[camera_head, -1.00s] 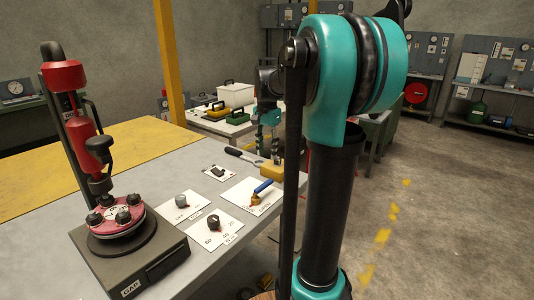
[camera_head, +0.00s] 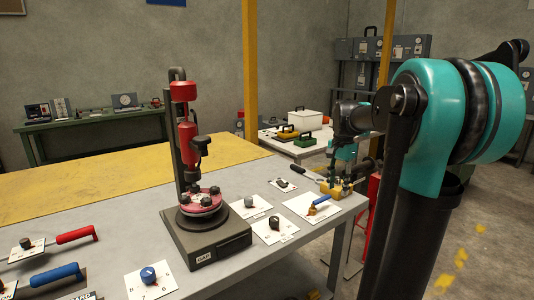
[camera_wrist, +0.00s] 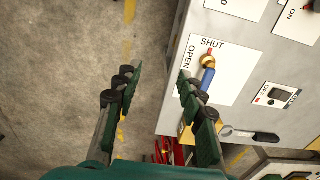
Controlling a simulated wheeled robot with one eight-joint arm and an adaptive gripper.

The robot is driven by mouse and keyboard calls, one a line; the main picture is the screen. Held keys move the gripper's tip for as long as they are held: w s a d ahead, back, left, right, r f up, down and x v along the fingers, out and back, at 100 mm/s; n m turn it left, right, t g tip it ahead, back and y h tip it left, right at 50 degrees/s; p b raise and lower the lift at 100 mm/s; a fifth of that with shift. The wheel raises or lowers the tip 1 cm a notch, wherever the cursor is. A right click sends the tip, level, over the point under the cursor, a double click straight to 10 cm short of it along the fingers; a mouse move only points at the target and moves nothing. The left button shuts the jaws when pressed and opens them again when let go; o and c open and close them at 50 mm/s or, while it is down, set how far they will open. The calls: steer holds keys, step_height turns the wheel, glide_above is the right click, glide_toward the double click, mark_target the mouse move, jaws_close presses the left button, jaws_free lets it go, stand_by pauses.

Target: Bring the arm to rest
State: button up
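My gripper (camera_wrist: 160,82) is open and empty in the wrist view, with its two dark green fingers well apart. It is beside the table edge, over the floor, to the left of a blue-handled brass valve (camera_wrist: 207,75) on a white card marked SHUT and OPEN. In the head view my gripper is partly hidden behind my arm near the table's right corner. The valve also shows there (camera_head: 318,204). A red flanged assembly (camera_head: 201,200) stands upright on a dark base box at the table's middle.
The grey table (camera_head: 110,215) carries knobs on cards, a wrench (camera_head: 306,174), a yellow block (camera_head: 337,188) and red and blue handles at left. A yellow post (camera_head: 250,70) rises behind. A side table holds a white box (camera_head: 307,119).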

steer(key=s+a+f+n+t, duration=0.2)
steer(key=s+f+n, duration=0.3)
steer(key=s+f, duration=0.5)
steer(key=s+a+f+n+t, duration=0.2)
steer(key=s+f+n, duration=0.4)
steer(key=s+f, duration=0.5)
steer(key=shift+s+a+f, duration=0.25)
steer(key=shift+a, duration=0.3)
